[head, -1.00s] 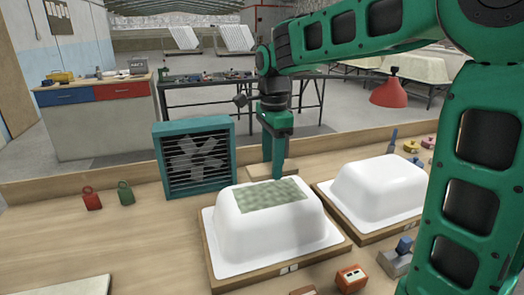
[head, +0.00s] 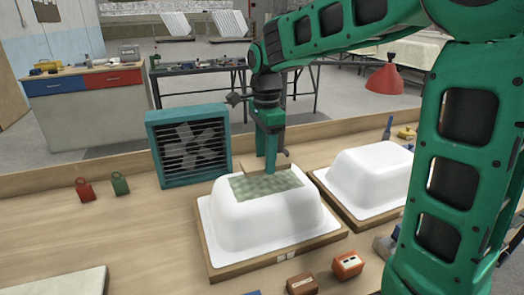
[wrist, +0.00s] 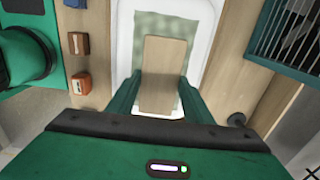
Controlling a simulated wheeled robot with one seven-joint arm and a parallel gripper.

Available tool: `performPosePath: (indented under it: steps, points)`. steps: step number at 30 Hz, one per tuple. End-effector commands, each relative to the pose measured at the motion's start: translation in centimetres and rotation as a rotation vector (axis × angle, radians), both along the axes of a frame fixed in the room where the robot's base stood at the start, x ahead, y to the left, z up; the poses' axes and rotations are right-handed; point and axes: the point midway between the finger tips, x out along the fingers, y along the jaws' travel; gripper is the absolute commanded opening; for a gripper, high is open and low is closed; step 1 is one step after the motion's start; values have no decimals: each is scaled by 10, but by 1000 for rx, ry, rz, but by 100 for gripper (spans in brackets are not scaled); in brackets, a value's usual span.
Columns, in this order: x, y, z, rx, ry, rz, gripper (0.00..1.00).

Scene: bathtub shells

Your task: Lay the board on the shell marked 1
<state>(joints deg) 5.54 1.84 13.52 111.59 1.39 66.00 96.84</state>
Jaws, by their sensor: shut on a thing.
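My gripper (head: 270,168) is shut on a tan wooden board (head: 248,168), which is partly hidden behind the fingers. In the wrist view the board (wrist: 163,65) lies between the two fingers, lengthwise over a green mottled patch (wrist: 144,24). That patch (head: 268,187) is on the flat top of the left white upturned shell (head: 262,225). I cannot tell whether the board touches the shell. A second white shell (head: 370,180) stands to the right, partly hidden by my arm. The small tag on the left shell's base (head: 285,256) is too small to read.
A teal fan box (head: 190,147) stands close behind the left shell. Red and green weights (head: 120,184) sit at the left. Orange (head: 348,264) and brown blocks (head: 302,285) lie in front. The bench's left middle is clear.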

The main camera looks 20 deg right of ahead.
Motion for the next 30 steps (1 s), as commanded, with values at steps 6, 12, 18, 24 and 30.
performPosePath:
  steps: [6, 12, 18, 24, 30]
  points:
    - [-1, 0, -19, 0, 1, 1, 22]
    - [0, 0, -34, 0, 1, 1, 22]
    - [0, 0, -43, 0, 0, 0, 22]
    - [0, 0, -46, 0, -1, 0, 22]
    - [0, 1, -46, 0, -1, 1, 22]
